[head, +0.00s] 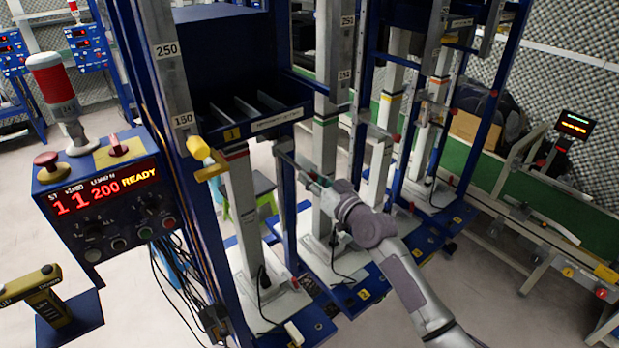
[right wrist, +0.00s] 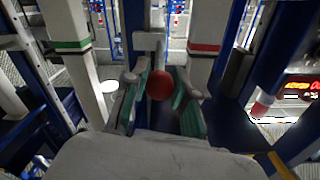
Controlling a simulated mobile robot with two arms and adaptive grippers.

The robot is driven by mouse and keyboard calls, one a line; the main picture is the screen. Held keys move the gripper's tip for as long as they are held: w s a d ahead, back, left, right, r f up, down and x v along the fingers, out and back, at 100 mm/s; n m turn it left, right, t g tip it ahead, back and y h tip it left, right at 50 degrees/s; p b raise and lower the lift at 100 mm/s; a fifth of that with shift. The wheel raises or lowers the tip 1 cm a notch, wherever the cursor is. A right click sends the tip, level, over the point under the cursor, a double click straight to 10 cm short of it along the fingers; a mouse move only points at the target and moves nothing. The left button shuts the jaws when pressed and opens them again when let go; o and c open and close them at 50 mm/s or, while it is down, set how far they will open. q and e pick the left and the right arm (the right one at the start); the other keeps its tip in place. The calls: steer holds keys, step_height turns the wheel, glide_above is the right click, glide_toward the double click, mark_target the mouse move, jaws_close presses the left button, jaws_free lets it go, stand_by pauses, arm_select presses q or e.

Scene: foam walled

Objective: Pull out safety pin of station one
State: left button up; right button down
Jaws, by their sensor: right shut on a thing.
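The safety pin's red ball knob (right wrist: 160,86) sits between the green-padded fingers of my right gripper (right wrist: 160,98) in the right wrist view. The right gripper is shut on it. In the head view the right gripper (head: 300,170) is at the blue post right of station one's red-striped column (head: 240,185), and it hides the knob. A grey bracket (right wrist: 150,42) is just beyond the knob in the wrist view. I cannot tell how deep the pin sits. Station one's console (head: 108,205) shows 1 1 200 READY. My left gripper is not in view.
Station two's green-striped column (head: 325,135) stands close to the right of my gripper. A yellow-ended handle (head: 203,160) sticks out at station one's left. A red-and-white lamp (head: 55,90) stands on the console. A green conveyor (head: 530,190) runs at the right.

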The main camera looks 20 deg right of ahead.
steer(key=shift+f, duration=0.1)
steer(key=c, duration=1.3)
jaws_free()
steer(key=o, duration=0.4)
steer(key=shift+s+d, duration=0.1)
steer(key=shift+s, duration=0.1)
steer(key=v, duration=1.2)
